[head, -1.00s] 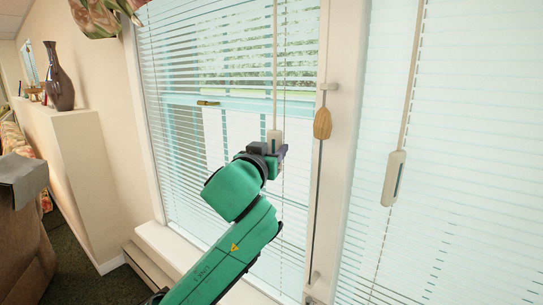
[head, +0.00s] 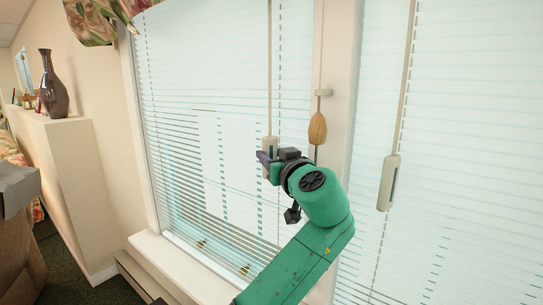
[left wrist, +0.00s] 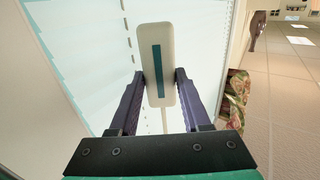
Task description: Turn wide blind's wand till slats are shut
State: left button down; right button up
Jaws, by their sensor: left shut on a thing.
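The left blind (head: 215,75) hangs in the left window, its slats mostly closed over the upper part, with thin gaps and teal strips showing lower down. Its wand (head: 269,60) hangs near its right side and ends in a pale handle (head: 270,143) with a teal stripe. My left gripper (head: 266,160) is shut on that handle. In the left wrist view the handle (left wrist: 157,62) sits between the two dark fingers (left wrist: 160,78). A second blind (head: 460,140), on the right, looks mostly closed; its own wand handle (head: 389,183) hangs free. My right gripper is not in view.
A wooden cord pull (head: 317,128) hangs on the white post between the windows, close to my left wrist. A floral valance (head: 98,20) is at top left. A vase (head: 53,85) stands on a ledge at left. The window sill (head: 185,262) runs below.

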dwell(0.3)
pick_arm(q)
jog(key=shift+c, duration=1.8)
grip_release()
jog(key=shift+r, duration=0.1)
